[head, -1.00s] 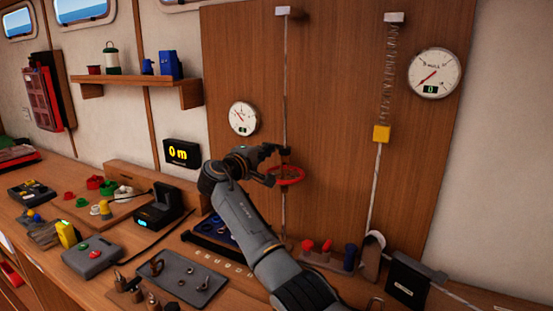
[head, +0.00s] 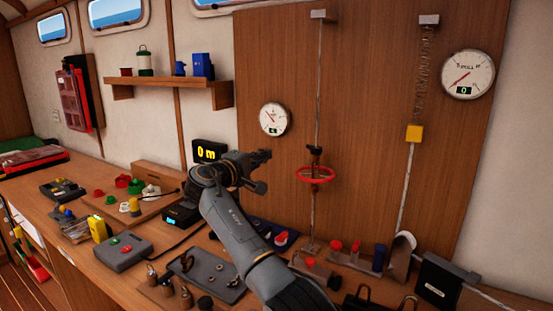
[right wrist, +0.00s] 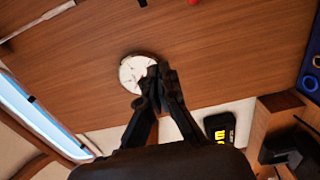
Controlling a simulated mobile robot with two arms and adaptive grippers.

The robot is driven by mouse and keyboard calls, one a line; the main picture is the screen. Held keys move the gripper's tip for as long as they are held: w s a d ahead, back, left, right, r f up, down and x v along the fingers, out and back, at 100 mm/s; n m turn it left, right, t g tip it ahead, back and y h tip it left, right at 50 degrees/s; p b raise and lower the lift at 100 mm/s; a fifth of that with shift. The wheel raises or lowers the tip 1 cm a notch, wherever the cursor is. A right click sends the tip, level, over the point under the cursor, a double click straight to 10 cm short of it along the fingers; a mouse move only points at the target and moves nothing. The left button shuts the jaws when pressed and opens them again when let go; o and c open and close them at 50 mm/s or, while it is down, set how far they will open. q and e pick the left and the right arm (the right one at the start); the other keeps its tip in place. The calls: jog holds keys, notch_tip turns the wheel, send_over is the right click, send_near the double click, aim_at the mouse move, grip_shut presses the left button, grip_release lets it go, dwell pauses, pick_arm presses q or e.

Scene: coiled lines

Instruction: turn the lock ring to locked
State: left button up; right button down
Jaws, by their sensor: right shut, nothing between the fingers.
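A red ring (head: 316,174) encircles a thin upright rod (head: 317,90) on the wooden panel, with a small dark fitting just above it. It is the only ring on the rod that I can make out, and I cannot read any lock mark on it. My right gripper (head: 264,171) is shut and empty, left of the ring and apart from it. In the right wrist view, my right gripper (right wrist: 158,88) has its dark fingers together in front of a white dial (right wrist: 136,72). The red ring is not clear in that view. My left gripper is not in view.
A round dial (head: 273,118) and a "0 m" display (head: 210,150) are near my right gripper. A second rod with a yellow block (head: 413,133) stands to the right. The bench holds a grey tray (head: 205,278) and red-topped pieces (head: 336,246). The panel between gripper and ring is clear.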

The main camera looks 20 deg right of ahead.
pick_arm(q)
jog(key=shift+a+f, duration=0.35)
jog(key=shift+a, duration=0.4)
pick_arm(e)
jog(key=shift+s+a+r, duration=0.1)
jog(key=shift+a+r, duration=0.05)
jog(key=shift+a, duration=1.35)
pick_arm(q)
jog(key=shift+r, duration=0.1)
pick_arm(e)
jog(key=shift+r, duration=0.1)
